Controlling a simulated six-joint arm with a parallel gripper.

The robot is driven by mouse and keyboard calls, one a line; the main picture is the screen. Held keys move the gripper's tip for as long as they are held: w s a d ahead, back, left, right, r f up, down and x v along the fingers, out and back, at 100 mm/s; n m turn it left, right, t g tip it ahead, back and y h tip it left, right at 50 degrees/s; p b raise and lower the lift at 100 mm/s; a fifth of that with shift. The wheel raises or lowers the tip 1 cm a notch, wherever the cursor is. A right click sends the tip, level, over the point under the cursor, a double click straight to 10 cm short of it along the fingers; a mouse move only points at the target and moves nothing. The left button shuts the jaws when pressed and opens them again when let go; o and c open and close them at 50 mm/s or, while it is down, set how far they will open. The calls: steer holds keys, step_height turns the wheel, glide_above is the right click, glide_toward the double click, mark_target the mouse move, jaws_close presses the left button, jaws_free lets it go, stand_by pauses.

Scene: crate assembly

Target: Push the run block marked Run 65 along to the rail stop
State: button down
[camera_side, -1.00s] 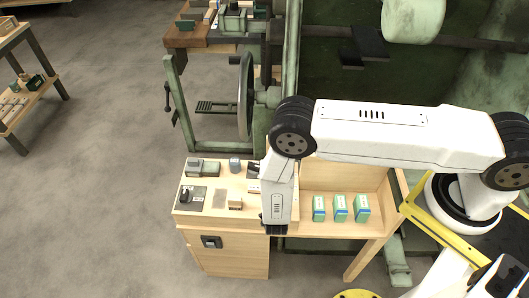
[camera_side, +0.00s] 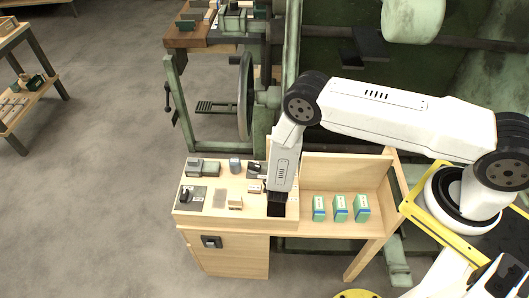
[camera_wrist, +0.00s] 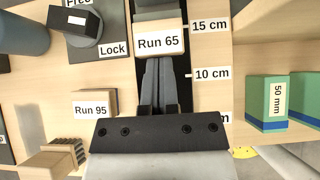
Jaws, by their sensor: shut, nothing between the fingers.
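The wooden run block marked Run 65 (camera_wrist: 160,43) sits on a dark rail (camera_wrist: 187,92) near the 15 cm mark in the wrist view. My gripper (camera_wrist: 160,62) is shut and empty, with its fingertips low over the rail at the block's near face. I cannot tell whether they touch it. A grey part (camera_wrist: 158,14) shows just beyond the block; I cannot tell whether it is the rail stop. In the side view my gripper (camera_side: 277,212) is at the bench top, and my arm hides much of the rail.
A block marked Run 95 (camera_wrist: 93,104) lies left of the rail. A Free/Lock plate with a dark knob (camera_wrist: 82,22) is at the upper left. Several green boxes (camera_side: 340,209) stand right of my gripper, one marked 50 mm (camera_wrist: 267,101). A wooden back panel (camera_side: 345,170) rises behind them.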

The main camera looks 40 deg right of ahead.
steer(key=shift+w+d+r, duration=0.1)
steer(key=shift+w+d, duration=0.1)
steer(key=shift+s+a, duration=0.55)
steer(key=shift+a, duration=0.05)
steer(key=shift+s+a+r, duration=0.1)
steer(key=shift+s+a, duration=1.05)
steer(key=shift+a, duration=0.05)
steer(key=v, duration=0.9)
steer(key=shift+s+r, duration=0.15)
steer(key=shift+r, duration=0.05)
